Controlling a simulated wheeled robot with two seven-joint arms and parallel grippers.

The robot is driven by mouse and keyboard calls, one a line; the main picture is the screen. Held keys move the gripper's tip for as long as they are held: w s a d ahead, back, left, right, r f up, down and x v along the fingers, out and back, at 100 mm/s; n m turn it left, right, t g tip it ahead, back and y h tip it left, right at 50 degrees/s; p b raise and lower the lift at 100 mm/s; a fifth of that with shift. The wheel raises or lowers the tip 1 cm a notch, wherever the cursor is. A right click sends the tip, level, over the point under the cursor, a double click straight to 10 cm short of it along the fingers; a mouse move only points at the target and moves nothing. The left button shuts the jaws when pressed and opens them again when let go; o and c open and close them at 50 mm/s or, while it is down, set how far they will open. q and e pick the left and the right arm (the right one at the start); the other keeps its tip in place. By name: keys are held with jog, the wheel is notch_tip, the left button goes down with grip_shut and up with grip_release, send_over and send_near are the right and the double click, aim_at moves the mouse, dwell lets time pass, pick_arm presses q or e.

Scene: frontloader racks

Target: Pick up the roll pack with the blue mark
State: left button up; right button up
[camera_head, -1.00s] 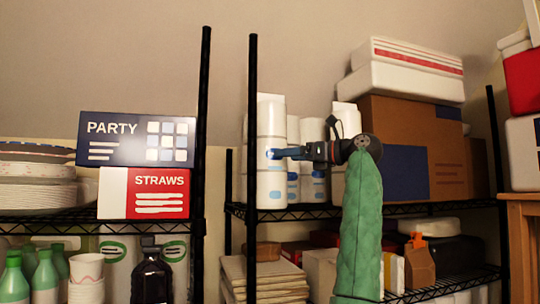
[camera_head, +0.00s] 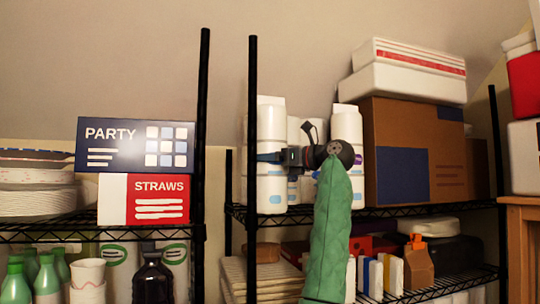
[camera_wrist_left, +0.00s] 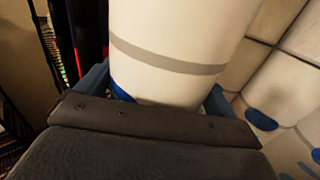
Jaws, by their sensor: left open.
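White roll packs (camera_head: 271,117) stand in stacks on the middle rack shelf. Several show small blue marks near their lower ends. My left gripper (camera_head: 268,157) reaches in from the right at the front stack, its fingers at mid-height across it. In the left wrist view, a white roll pack (camera_wrist_left: 180,40) with a grey band fills the space between the open blue fingers (camera_wrist_left: 155,95). A dark blue mark (camera_wrist_left: 122,90) shows at its lower left, partly hidden by the gripper body. I cannot tell whether the fingers touch it. My right gripper is not in view.
A black rack post (camera_head: 253,80) stands just left of the stack. More roll packs (camera_wrist_left: 285,70) sit close on the right in the wrist view. A large brown box (camera_head: 405,115) stands to the right on the same shelf. Folded cloths (camera_head: 270,275) lie below.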

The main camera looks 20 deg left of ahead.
pick_arm(q)
jog(key=shift+a, duration=0.25)
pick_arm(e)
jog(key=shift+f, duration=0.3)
pick_arm(q)
jog(key=c, duration=0.9)
jog(key=shift+o, duration=0.2)
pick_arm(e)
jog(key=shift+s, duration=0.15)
